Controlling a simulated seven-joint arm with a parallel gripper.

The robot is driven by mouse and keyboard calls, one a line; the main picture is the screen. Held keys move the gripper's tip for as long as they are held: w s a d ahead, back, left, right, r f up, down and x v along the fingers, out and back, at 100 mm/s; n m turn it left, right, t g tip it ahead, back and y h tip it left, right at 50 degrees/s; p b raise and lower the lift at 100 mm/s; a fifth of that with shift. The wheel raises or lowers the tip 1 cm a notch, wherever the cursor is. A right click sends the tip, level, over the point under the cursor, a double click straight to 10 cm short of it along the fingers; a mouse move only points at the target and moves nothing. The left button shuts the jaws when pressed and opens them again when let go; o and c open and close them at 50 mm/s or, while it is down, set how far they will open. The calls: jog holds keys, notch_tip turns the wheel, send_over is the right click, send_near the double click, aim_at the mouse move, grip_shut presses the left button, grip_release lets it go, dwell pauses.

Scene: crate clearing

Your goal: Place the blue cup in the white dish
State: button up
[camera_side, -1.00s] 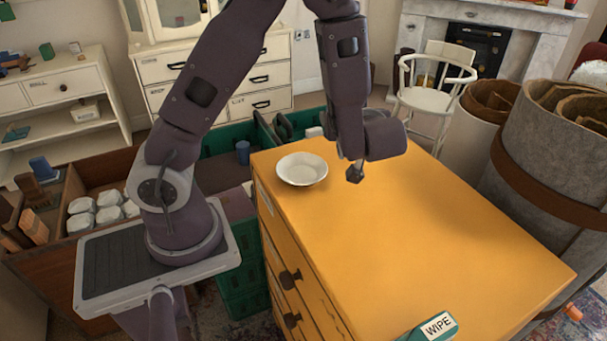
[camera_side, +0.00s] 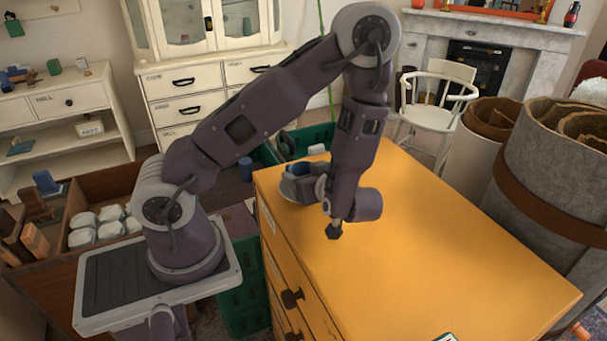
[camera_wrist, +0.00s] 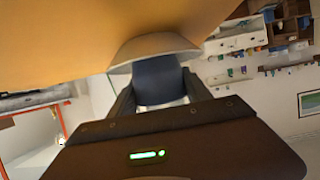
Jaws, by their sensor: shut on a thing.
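A blue cup (camera_wrist: 158,78) is held between the fingers of my gripper (camera_wrist: 160,92) in the wrist view. In the side view the blue cup (camera_side: 302,170) shows only in part at my gripper (camera_side: 300,183), over the far left of the orange chest top. The white dish (camera_wrist: 155,46) is directly beyond the cup in the wrist view. In the side view my gripper and arm hide most of the dish. I cannot tell whether the cup touches the dish. Another blue cup-like thing (camera_side: 245,169) stands at the green crate behind.
The orange chest top (camera_side: 440,240) is largely bare to the right of my gripper. A green-white packet (camera_side: 446,337) lies at its near edge. Large felt rolls (camera_side: 545,170) stand close on the right. A wooden crate with white blocks (camera_side: 97,228) is on the left.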

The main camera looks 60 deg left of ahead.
jog(key=o, duration=1.5)
jog(key=shift+f, duration=0.1)
jog(key=shift+c, duration=0.2)
